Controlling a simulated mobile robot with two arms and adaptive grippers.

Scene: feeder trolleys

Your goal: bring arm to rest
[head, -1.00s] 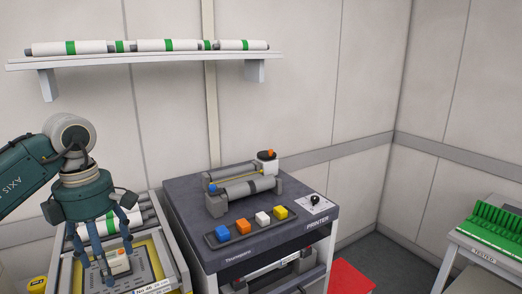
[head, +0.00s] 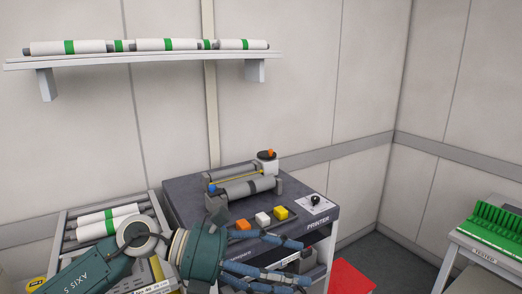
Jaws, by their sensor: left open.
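My left arm comes in from the bottom left, and its teal gripper (head: 302,263) is open and empty. It points to the right in front of the printer (head: 318,232), its blue-grey fingers spread across the printer's front. The gripper and wrist hide part of the printer's top and front. Orange (head: 242,225), white (head: 263,219) and yellow (head: 281,213) blocks show on the printer top just above the fingers. My right gripper is not in view.
A feeder trolley (head: 153,197) with white-and-green rolls (head: 107,221) stands at the left, partly behind my arm. A wall shelf (head: 150,57) holds more rolls. At the right is a table marked TESTED (head: 484,250) with a green rack (head: 500,222). A red mat (head: 352,278) lies on the floor.

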